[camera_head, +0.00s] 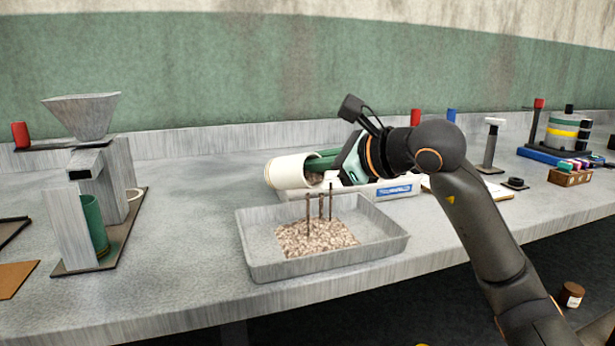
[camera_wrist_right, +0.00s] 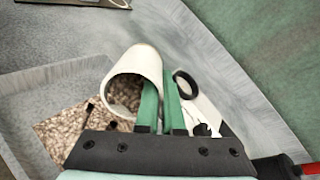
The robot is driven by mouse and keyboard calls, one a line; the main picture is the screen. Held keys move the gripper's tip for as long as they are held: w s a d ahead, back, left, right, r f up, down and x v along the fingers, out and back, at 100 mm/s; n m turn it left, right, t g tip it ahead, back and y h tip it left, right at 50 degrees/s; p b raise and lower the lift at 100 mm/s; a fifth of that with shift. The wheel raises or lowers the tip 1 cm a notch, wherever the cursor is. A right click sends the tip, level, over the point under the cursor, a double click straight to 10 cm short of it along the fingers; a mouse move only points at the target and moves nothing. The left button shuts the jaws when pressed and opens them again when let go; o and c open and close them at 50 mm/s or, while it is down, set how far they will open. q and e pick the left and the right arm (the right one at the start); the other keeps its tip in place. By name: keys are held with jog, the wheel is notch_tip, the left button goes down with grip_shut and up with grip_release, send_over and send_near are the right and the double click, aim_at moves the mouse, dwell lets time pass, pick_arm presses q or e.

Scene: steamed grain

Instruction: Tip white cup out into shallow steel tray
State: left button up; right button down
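The white cup (camera_head: 285,172) is tipped on its side above the back edge of the shallow steel tray (camera_head: 262,272). In the right wrist view, the cup (camera_wrist_right: 147,62) shows its open mouth, with speckled grain still inside. My right gripper (camera_head: 322,160) has its green fingers close together at the cup's side; the fingers (camera_wrist_right: 160,100) also show in the right wrist view. Their exact contact is partly hidden. A patch of grain (camera_head: 315,240) lies in the tray, with several thin dark upright rods above it. My left gripper is not in view.
A white box with a blue label (camera_head: 395,190) stands behind the tray. A grey hopper stand (camera_head: 85,115) with a green cylinder (camera_head: 95,226) is at the left. A small block of coloured items (camera_head: 570,176) sits at the right.

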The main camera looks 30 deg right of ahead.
jog(key=t+b, duration=0.1)
jog(key=b, duration=0.1)
jog(key=t+b, duration=0.1)
jog(key=b, duration=0.2)
jog(key=shift+s+d+r+t+y, duration=0.1)
jog(key=shift+s+r+t+y, duration=0.1)
jog(key=shift+s+t+y, duration=0.15)
jog(key=shift+s+t, duration=0.1)
jog(key=shift+t, duration=0.25)
jog(key=shift+s+r+t+y, duration=0.1)
jog(key=shift+r+t+y, duration=0.15)
jog(key=shift+r+t, duration=0.05)
jog(key=t, duration=0.1)
jog(key=s+r+t, duration=0.1)
jog(key=shift+d+t+y, duration=0.15)
jog(key=shift+t+y, duration=0.25)
jog(key=shift+r, duration=0.15)
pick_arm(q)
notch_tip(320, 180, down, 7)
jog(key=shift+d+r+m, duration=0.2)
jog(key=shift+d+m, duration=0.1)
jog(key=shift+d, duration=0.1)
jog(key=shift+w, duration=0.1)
